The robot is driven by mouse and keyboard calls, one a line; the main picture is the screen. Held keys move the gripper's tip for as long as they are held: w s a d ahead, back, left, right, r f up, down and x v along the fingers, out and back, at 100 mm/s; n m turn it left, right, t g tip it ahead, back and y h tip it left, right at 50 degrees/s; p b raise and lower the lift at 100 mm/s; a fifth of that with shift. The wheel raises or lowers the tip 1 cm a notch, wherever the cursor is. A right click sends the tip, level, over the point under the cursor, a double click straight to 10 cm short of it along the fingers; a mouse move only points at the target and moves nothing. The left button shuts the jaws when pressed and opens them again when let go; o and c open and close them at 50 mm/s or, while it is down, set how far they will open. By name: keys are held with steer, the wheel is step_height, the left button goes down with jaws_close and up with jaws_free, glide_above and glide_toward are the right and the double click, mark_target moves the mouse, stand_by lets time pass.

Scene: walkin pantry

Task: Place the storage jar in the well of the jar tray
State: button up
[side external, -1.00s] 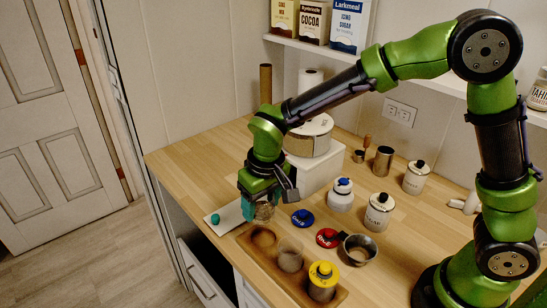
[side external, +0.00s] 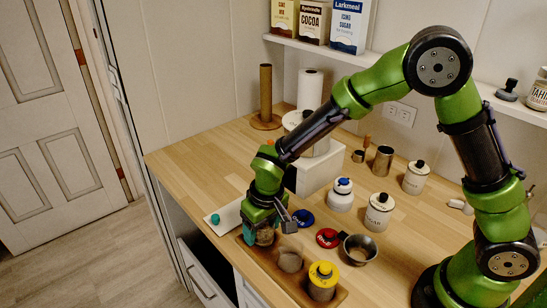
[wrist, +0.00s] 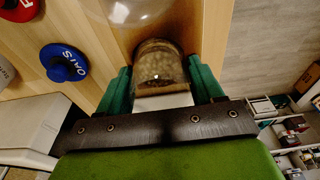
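The storage jar (side external: 265,237) is clear glass with brown contents and no lid on it. My gripper (side external: 262,218) points down and is shut on the jar. In the wrist view the jar (wrist: 160,68) sits between the two green fingers. The wooden jar tray (side external: 272,271) lies along the counter's front edge. The jar is at the tray's far-left well; I cannot tell whether its base touches the well floor. The tray also holds an open glass jar (side external: 290,260) in the middle and a yellow-lidded jar (side external: 322,284) at the near end.
A blue lid (side external: 303,218), a red lid (side external: 328,238) and a metal cup (side external: 358,250) lie just behind the tray. A white board with a teal knob (side external: 215,219) is to its left. A white box (side external: 318,172) and several canisters stand farther back.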

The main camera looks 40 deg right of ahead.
steer(key=o, duration=0.3)
steer(key=shift+r, duration=0.1)
step_height(320, 180, up, 12)
steer(key=s, duration=0.2)
steer(key=s+d+r+m+t+y, duration=0.2)
steer(key=s+d+r+m+t, duration=0.2)
steer(key=s+d+r, duration=0.6)
steer(key=shift+s+d+t, duration=0.7)
steer(key=shift+s+d, duration=0.85)
steer(key=shift+s, duration=0.6)
